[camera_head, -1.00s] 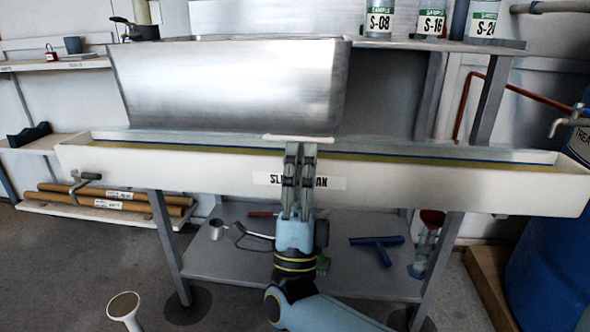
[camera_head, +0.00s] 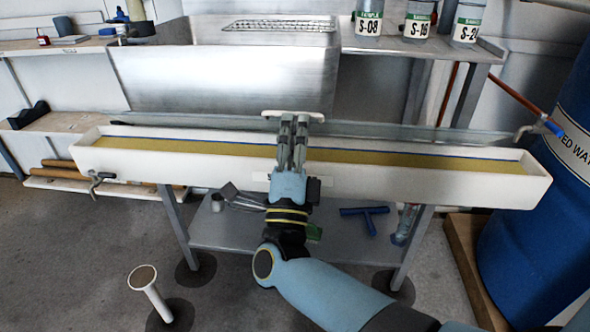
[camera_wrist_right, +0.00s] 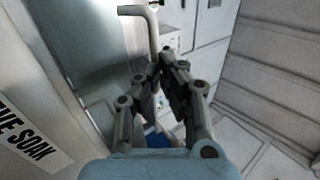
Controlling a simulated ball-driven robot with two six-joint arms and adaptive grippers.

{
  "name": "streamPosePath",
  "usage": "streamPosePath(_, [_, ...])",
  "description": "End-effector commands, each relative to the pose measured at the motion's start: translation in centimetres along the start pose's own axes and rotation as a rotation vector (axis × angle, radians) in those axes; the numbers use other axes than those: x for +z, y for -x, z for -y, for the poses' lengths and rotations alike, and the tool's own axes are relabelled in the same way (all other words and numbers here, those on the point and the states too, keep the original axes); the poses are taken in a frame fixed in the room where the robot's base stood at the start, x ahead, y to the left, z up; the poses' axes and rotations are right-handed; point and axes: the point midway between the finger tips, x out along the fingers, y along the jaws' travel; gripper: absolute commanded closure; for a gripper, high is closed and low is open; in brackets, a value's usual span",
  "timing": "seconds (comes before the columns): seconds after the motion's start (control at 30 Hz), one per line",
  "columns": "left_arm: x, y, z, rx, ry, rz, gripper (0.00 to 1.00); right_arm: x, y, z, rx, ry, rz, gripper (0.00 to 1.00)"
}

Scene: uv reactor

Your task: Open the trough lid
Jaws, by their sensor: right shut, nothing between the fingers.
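The white trough (camera_head: 420,180) stretches across the head view, with a yellowish inside showing along its length. Its thin grey lid (camera_head: 400,131) is tilted up along the trough's back edge. A pale bar handle (camera_head: 270,113) is at the lid's upper edge. My right gripper (camera_head: 294,122) is shut and empty, reaching over the front wall with its fingertips close to the handle; contact is unclear. The right wrist view shows the handle (camera_wrist_right: 152,28) beyond the fingertips (camera_wrist_right: 163,58) and the grey lid (camera_wrist_right: 65,35) at left. My left gripper is not in view.
A steel tank (camera_head: 220,65) stands behind the trough. Labelled bottles (camera_head: 417,22) are on the back shelf. A blue drum (camera_head: 540,200) is at right, near a tap (camera_head: 530,130). A blue T-shaped tool (camera_head: 365,211) lies on the lower shelf.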

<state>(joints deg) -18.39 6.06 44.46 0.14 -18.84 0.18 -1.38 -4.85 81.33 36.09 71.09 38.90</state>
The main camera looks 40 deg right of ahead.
Motion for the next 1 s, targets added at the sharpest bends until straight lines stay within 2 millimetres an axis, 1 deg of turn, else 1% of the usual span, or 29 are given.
streamPosePath(0.03, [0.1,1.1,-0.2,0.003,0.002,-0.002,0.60,0.0,-0.8,0.8,0.018,-0.004,-0.003,1.00])
streamPosePath(0.17, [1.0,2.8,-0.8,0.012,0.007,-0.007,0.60,0.0,-2.0,1.4,0.091,-0.004,-0.002,1.00])
streamPosePath(0.27, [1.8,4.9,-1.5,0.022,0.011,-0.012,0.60,0.0,-3.4,1.9,0.167,-0.005,-0.003,1.00])
streamPosePath(0.3, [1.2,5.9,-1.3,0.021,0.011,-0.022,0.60,0.1,-4.0,2.1,0.203,-0.006,-0.002,1.00])
streamPosePath(0.4, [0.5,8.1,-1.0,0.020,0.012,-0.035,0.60,0.1,-5.1,2.2,0.288,-0.005,-0.001,1.00])
streamPosePath(0.5, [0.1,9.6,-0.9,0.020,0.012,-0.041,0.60,0.0,-6.1,2.0,0.363,-0.005,-0.001,1.00])
streamPosePath(0.67, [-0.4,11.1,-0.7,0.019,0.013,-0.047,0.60,0.0,-7.3,1.5,0.453,-0.002,0.000,1.00])
streamPosePath(0.8, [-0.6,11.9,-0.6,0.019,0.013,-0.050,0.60,0.1,-8.0,1.2,0.450,-0.001,0.001,1.00])
streamPosePath(1.0, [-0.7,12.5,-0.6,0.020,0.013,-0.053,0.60,0.0,-8.5,0.9,0.449,0.000,0.000,1.00])
